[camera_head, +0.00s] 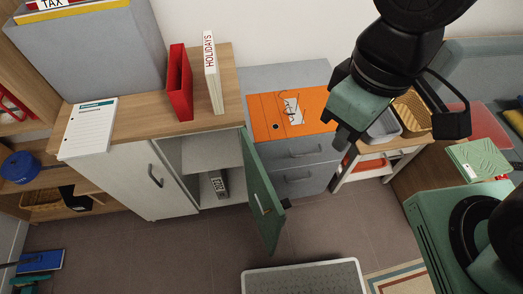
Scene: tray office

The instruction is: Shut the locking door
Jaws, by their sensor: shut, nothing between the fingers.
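The green door (262,192) of the low cabinet stands wide open, swung out to the right of the opening. A light handle or lock piece (258,204) shows on its face. The cabinet's opening (207,152) shows a pale shelf and a small dark-labelled item (218,184) at the bottom. The pale left cabinet door (140,180) is shut. My gripper (345,138) hangs at the upper right, fingers shut and empty. In the picture it is right of and above the green door, apart from it.
A grey drawer unit (300,172) with an orange folder (265,118) on top stands right of the cabinet. A small trolley (375,165) is beside it. A red binder (179,85) stands on the cabinet.

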